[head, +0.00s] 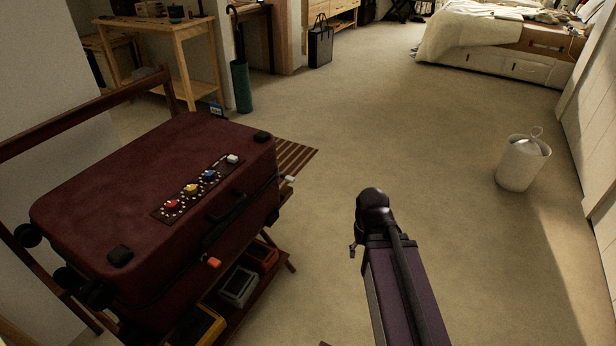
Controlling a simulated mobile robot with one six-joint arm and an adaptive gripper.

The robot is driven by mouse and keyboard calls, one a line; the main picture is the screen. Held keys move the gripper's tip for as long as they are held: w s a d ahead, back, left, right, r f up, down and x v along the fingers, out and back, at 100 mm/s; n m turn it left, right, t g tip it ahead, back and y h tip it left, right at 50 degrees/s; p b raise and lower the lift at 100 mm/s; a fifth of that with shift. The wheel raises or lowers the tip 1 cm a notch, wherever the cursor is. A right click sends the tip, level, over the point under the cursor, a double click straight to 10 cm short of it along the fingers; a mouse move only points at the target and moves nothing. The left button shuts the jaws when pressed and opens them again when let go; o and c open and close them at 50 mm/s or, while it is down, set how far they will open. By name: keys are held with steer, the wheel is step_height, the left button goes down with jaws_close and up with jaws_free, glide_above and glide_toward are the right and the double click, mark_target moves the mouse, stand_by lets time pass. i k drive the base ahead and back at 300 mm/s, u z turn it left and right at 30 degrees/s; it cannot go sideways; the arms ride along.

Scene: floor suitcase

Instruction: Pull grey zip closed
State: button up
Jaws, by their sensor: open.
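A dark red suitcase (130,190) lies flat on a wooden rack at the left. A pale grey-white tab (289,180) sticks out at the right end of its side seam; it may be the grey zip's pull. An orange pull (214,262) hangs lower on the front side. How far the zip is closed is too dark to tell. My gripper (354,249) is open, right of the suitcase and apart from it, over bare carpet. It is mostly hidden behind my wrist, and nothing shows in it.
A slatted wooden rack (297,158) holds the suitcase, with boxes (240,286) on its lower shelf. Red, yellow, blue and white knobs sit on the lid. A white bin (522,163) stands at the right. The carpet (400,120) between is clear.

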mark_target(287, 178)
steer(key=z, duration=0.45)
steer(key=k, duration=1.25)
steer(key=u, duration=0.65)
steer(key=i, duration=1.05)
steer(key=z, duration=0.05)
